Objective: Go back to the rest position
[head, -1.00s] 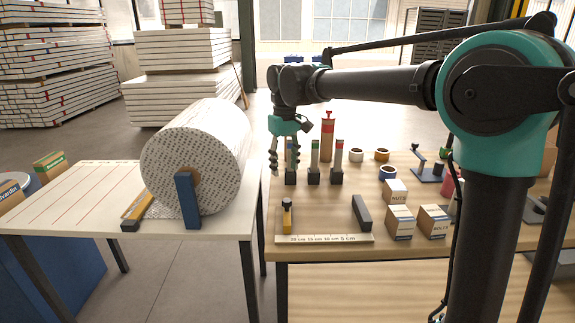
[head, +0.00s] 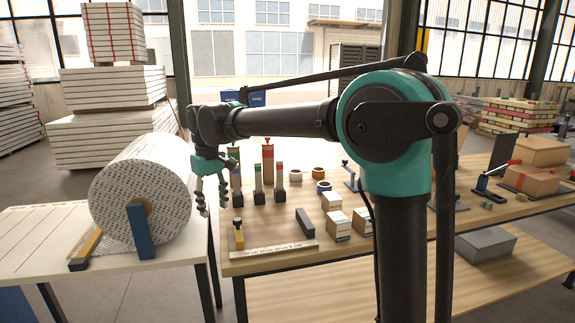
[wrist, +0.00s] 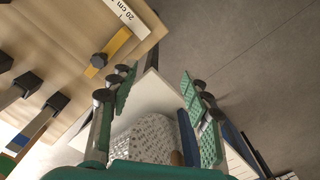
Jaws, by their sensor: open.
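My gripper (head: 211,193) hangs fingers-down from the outstretched arm in the head view, beside the left edge of the wooden table. Its fingers are spread and nothing is between them. In the wrist view my gripper (wrist: 155,105) also shows open, with green pads on both fingers. Beyond the fingers are the white table and the patterned paper roll (wrist: 145,135). In the head view the roll (head: 150,175) lies on the white table, left of my gripper and apart from it.
The wooden table (head: 350,246) holds several upright tools, a ruler (head: 272,250), a yellow-handled tool (head: 238,235), a dark block (head: 305,222) and small boxes (head: 337,224). A blue stand (head: 139,231) is at the roll's end. A floor gap separates the white table (head: 40,250) from the wooden one.

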